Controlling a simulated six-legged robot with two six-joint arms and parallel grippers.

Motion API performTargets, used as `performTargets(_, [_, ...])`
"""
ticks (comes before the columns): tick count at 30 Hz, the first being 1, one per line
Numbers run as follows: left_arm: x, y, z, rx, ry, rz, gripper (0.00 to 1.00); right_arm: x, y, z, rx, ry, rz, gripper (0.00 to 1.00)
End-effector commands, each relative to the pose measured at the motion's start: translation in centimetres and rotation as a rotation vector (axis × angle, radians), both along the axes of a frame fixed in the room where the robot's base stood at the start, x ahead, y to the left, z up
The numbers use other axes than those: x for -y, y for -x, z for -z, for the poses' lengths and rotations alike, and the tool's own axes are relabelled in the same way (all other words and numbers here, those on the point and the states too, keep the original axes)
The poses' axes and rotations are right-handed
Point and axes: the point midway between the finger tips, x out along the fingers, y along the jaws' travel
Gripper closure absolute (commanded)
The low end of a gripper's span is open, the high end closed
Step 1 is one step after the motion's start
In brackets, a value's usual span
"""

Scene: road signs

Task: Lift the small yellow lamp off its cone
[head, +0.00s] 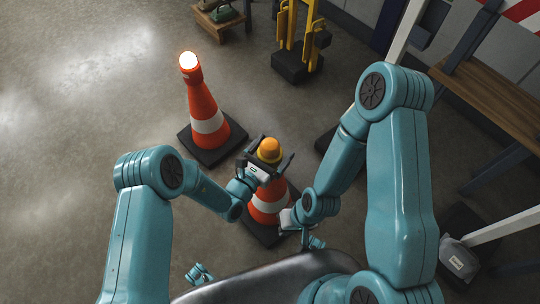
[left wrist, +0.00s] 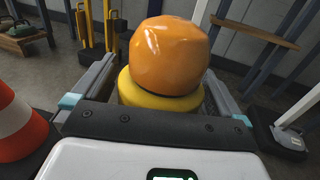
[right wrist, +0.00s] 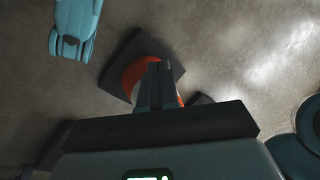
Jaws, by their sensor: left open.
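The small lamp (head: 269,148) has an orange dome on a yellow base and sits on top of an orange-and-white cone (head: 268,206). My left gripper (head: 267,153) is open, with one finger on each side of the lamp. In the left wrist view the lamp (left wrist: 170,55) stands upright between the fingers, with a gap visible beside the dome on both sides. The gripper body hides the cone's top there. My right gripper (head: 298,222) is low beside the same cone. In the right wrist view its fingers (right wrist: 160,75) are together, with nothing visible between them, in front of the cone.
A second cone (head: 205,110) with a lit lamp (head: 188,60) stands behind and to the left. A yellow-framed stand (head: 297,45) is at the back. A wooden bench (head: 490,95) and a grey block (head: 459,260) are at the right. The floor at left is clear.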

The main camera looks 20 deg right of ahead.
Motion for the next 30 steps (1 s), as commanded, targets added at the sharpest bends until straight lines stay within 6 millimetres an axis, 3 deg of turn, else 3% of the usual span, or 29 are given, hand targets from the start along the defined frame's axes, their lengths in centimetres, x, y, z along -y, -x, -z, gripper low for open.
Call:
performTargets(3, [0.0, 0.0, 0.0, 0.0, 0.0, 0.0, 0.0, 0.0, 0.0, -0.1, 0.0, 0.0, 0.0, 1.0])
performTargets(9, [0.0, 0.0, 0.0, 0.0, 0.0, 0.0, 0.6, 0.0, 0.0, -0.1, 0.0, 0.0, 0.0, 1.0])
performTargets(20, [0.0, 0.0, -0.9, 0.003, 0.0, 0.001, 0.6, 0.0, 0.0, -0.4, -0.001, 0.0, -0.001, 1.0])
performTargets(26, [0.0, 0.0, -4.4, 0.005, 0.001, 0.002, 0.6, -0.2, 0.2, -1.9, -0.003, -0.002, -0.009, 1.0])
performTargets(30, [0.0, 0.0, -8.3, 0.007, 0.001, 0.002, 0.6, -0.2, 0.2, -3.4, -0.003, -0.002, -0.009, 1.0])
